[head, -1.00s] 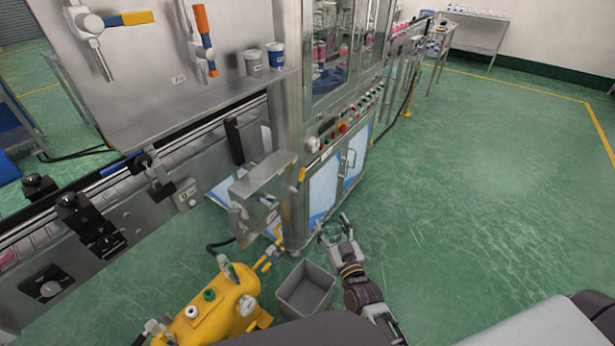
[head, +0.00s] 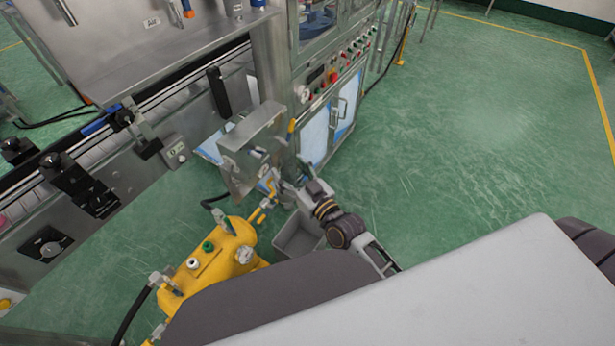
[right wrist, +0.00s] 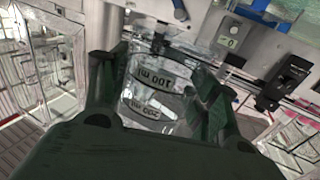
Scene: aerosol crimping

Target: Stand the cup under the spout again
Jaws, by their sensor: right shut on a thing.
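My right gripper (head: 284,187) is low beside the machine's steel bracket housing (head: 250,135) in the head view. In the right wrist view, the gripper (right wrist: 155,100) is shut on a clear cup (right wrist: 152,85) with dark volume marks, which lies between its two fingers. The marks appear upside down in that view. The cup cannot be made out in the head view. I cannot clearly pick out the spout; yellow-handled fittings (head: 262,205) are close to the gripper. My left gripper is not in view.
A yellow tank (head: 205,270) stands left of my right arm. A grey open bin (head: 296,240) is on the floor under the arm. The conveyor (head: 120,165) runs along the left. Green floor at the right is clear.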

